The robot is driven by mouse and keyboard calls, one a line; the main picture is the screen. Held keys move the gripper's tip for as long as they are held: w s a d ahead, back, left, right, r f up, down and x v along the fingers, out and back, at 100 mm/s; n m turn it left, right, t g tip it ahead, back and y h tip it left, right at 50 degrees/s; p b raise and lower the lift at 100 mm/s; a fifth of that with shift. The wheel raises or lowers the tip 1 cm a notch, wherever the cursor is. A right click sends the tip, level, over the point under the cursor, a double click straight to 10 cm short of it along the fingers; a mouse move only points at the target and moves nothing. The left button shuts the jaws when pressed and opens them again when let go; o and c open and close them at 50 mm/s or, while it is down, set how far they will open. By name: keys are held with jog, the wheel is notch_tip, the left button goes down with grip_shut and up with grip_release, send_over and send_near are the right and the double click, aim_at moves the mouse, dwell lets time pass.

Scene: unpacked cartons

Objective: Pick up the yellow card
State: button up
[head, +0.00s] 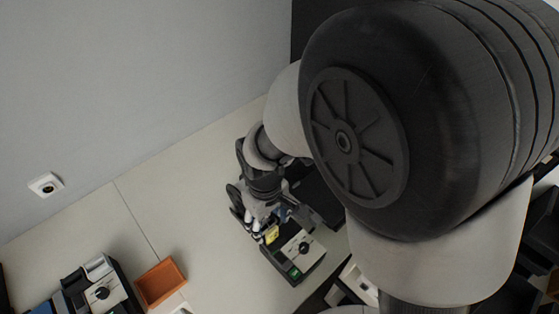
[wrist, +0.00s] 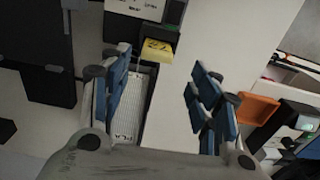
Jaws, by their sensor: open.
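The yellow card (head: 271,234) shows at the near side of a dark device with a pale panel, a black knob and a green light (head: 297,254). In the wrist view the card (wrist: 157,50) has dark markings and sticks out from the device's dark edge. My gripper (wrist: 160,72) is open, with blue pads on both fingers. The card appears beyond the fingertips, between them in the picture, and nothing is held. In the head view my gripper (head: 262,208) is just above and beside the card, and partly hides the device.
An orange tray (head: 161,282) stands on the pale counter (head: 190,215) to the left. A similar knobbed device (head: 103,291) stands further left. A white keyboard-like strip (wrist: 138,100) lies below the card in the wrist view. A wall socket (head: 46,185) is on the wall.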

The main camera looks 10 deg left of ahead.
aim_at(272, 231)
jog(key=f, duration=0.2)
jog(key=d+f+b, duration=0.1)
jog(key=f, duration=0.1)
jog(key=shift+f, duration=0.8)
jog(key=c, duration=0.9)
jog(key=shift+r, duration=0.15)
notch_tip(272, 231, up, 20)
jog(key=p, duration=0.4)
